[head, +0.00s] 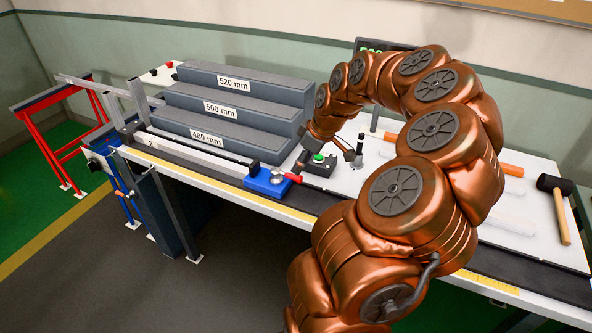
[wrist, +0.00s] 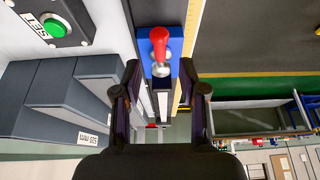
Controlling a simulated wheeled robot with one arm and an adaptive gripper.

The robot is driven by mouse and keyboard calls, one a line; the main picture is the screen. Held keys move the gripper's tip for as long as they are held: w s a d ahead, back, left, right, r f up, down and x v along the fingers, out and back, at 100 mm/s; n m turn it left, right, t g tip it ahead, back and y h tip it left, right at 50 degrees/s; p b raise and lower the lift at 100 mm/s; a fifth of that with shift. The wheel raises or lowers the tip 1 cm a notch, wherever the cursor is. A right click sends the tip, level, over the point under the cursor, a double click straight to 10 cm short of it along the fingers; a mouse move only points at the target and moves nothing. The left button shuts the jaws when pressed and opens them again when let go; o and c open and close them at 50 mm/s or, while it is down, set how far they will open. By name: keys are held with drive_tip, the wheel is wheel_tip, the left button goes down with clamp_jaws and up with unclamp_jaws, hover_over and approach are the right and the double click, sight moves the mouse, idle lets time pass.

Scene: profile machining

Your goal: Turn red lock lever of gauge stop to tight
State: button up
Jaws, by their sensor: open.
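The gauge stop (head: 265,187) is a blue block on the rail at the front edge of the bench. Its red lock lever (head: 293,177) points right in the head view, beside a round silver knob. No finger visibly touches the lever. In the head view my arm reaches down close to the stop.
A box with a green button (head: 318,158) stands just behind the lever. Grey steps (head: 235,100) marked with lengths rise behind the rail (head: 190,155). A mallet (head: 556,200) lies at the far right. My arm hides part of the bench.

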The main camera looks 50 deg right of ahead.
sight(293, 175)
drive_tip(key=shift+p+x, duration=0.6)
drive_tip(key=shift+x, duration=1.9)
drive_tip(key=shift+c, duration=0.2)
clamp_jaws()
